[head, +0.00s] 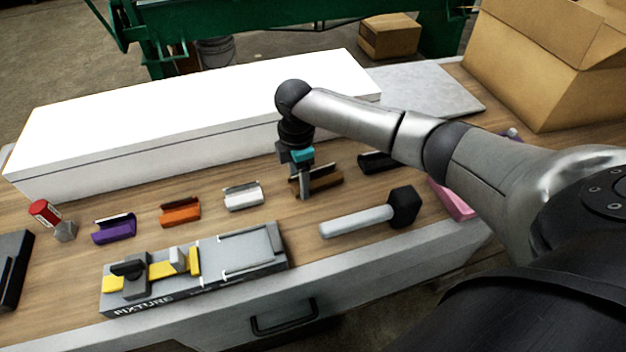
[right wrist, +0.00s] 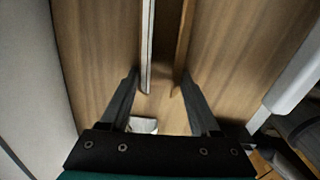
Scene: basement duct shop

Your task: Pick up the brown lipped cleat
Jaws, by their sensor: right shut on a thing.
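The brown lipped cleat (head: 328,179) is a short channel on the wooden bench, right of the white cleat. My right gripper (head: 303,192) comes down from above at the cleat's left part and is shut on it. In the right wrist view, my right gripper (right wrist: 160,82) has one finger on either side of the cleat, whose brown wall (right wrist: 183,42) runs away from the camera. The cleat appears to be at bench level; I cannot tell whether it is clear of the wood. My left gripper is not in view.
Purple (head: 114,229), orange (head: 181,212), white (head: 243,197) and black (head: 377,162) cleats lie in a row. A mallet (head: 357,221) and a grey fixture (head: 200,268) are in front. A long white box (head: 190,120) stands behind; a cardboard box (head: 545,75) is back right.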

